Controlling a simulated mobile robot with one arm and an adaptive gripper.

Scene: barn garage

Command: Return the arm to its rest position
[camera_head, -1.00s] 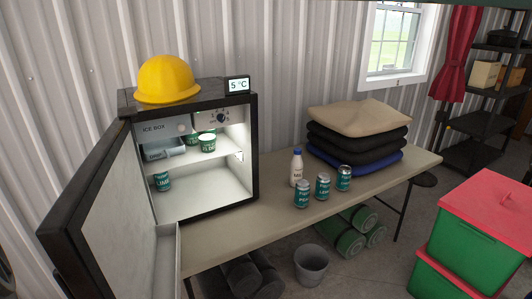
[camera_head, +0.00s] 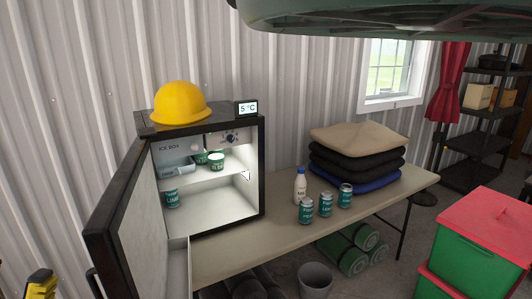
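My arm and gripper do not show clearly in the head view, so their pose cannot be told. The ice box (camera_head: 264,180) stands on the left of a beige table (camera_head: 262,240), its door (camera_head: 132,225) swung open to the left. Inside, green tubs (camera_head: 216,161) and a small tray (camera_head: 177,167) sit on the upper shelf, and a teal can (camera_head: 172,198) stands below at the left. A white bottle with a blue cap (camera_head: 300,186) and three teal cans (camera_head: 326,204) stand upright on the table.
A yellow hard hat (camera_head: 180,103) and a 5 °C display (camera_head: 247,108) are on the ice box. Folded blankets (camera_head: 357,155) fill the table's right. A bucket (camera_head: 315,279) and rolls (camera_head: 353,250) are below. Red-lidded green boxes (camera_head: 482,245) stand right. A green hull-like shape (camera_head: 385,18) hangs overhead.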

